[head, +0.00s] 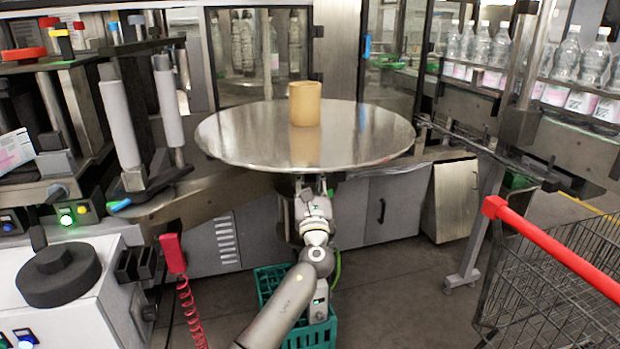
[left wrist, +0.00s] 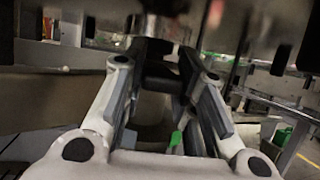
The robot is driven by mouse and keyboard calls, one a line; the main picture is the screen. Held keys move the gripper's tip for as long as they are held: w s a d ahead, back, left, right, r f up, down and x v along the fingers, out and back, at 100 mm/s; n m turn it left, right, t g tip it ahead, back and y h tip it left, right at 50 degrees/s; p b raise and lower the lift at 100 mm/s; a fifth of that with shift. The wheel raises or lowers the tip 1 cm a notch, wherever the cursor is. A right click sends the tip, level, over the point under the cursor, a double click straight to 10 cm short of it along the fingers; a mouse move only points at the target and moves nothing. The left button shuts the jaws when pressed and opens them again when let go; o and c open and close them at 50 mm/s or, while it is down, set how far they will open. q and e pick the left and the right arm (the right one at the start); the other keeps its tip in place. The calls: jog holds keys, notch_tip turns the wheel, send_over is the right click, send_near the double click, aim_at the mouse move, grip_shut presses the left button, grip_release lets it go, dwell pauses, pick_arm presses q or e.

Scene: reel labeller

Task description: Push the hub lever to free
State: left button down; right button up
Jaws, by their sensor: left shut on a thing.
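A round steel reel table (head: 250,140) stands in the middle of the head view, with a tan cardboard core (head: 305,104) upright on it. My left gripper (head: 310,183) is under the front edge of this disc, by the dark hub column. In the left wrist view my left gripper (left wrist: 160,62) is shut on a dark piece (left wrist: 160,76) between its fingers. It appears to be the hub lever; its full shape and its position are hidden by the fingers and the disc. My right gripper is in neither view.
A green crate (head: 270,283) stands on the floor beside my arm. A red handset (head: 173,253) with a coiled cord hangs at left, near a white control box (head: 90,310). A wire cart (head: 560,290) with a red handle stands at right. Open floor lies between.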

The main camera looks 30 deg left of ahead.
pick_arm(q)
jog(key=shift+s+a+t+h, duration=0.3)
jog(key=shift+a, duration=0.15)
jog(key=a+m+h, duration=0.1)
jog(key=s+a+t+h, duration=0.1)
jog(key=s+a+m+t+h, duration=0.1)
jog(key=shift+a+m+h, duration=0.2)
jog(key=shift+m+h, duration=0.1)
jog(key=shift+h, duration=0.1)
jog(key=c, duration=1.2)
grip_release()
jog(key=shift+a, duration=0.15)
jog(key=shift+o, duration=0.2)
